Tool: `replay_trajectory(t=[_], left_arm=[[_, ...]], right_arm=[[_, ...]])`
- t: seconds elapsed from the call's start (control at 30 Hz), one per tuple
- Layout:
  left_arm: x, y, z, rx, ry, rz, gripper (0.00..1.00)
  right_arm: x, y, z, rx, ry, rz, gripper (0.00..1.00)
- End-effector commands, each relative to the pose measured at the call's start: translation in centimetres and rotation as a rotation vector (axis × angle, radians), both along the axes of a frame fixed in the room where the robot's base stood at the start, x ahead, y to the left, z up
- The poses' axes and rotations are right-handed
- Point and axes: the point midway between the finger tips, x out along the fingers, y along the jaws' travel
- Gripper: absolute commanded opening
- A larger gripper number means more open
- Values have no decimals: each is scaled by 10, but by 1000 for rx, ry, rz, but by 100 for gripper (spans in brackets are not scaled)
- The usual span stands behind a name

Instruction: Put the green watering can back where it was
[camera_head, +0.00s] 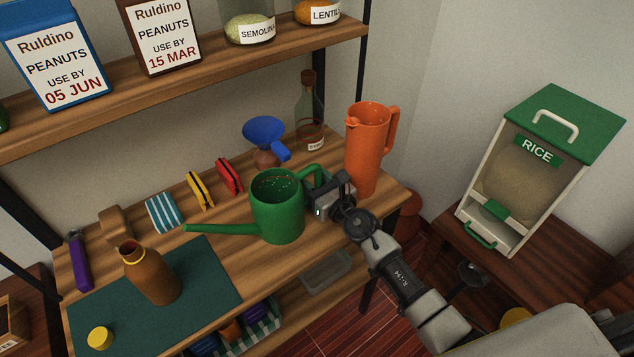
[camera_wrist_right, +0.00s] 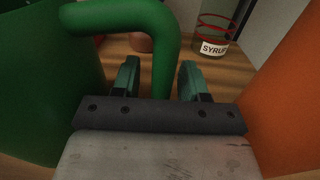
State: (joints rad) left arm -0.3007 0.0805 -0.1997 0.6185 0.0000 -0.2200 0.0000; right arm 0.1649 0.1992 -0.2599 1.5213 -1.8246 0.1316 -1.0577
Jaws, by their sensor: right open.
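The green watering can (camera_head: 279,212) stands upright on the wooden tabletop (camera_head: 215,223), its spout pointing left and its handle on the right. My right gripper (camera_head: 326,186) is at the handle side, between the can and the orange pitcher (camera_head: 366,150). In the right wrist view the green handle (camera_wrist_right: 164,65) runs down between the two fingers of the open gripper (camera_wrist_right: 158,78), with gaps visible beside it. The lower end of the handle is hidden behind the gripper body. My left gripper is not in view.
The pitcher stands close to my right gripper. Behind the can are a blue funnel (camera_head: 264,131) and a syrup bottle (camera_head: 309,115). A brown bottle (camera_head: 152,275) stands on a dark green mat (camera_head: 205,275) to the left. A shelf (camera_head: 200,85) runs above the back.

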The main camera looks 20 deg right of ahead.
Motion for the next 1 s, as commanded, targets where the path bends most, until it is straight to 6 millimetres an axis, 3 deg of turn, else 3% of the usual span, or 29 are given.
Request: replay_trajectory(t=[0.17, 0.63, 0.8, 1.0], left_arm=[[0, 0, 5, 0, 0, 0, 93], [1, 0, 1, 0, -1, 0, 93], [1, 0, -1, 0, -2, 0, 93], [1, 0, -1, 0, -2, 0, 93]], right_arm=[[-10, -4, 2, -1, 3, 0, 44], [-96, -36, 1, -2, 2, 0, 44], [-110, -41, 2, 0, 1, 0, 44], [-113, -43, 3, 0, 0, 0, 44]])
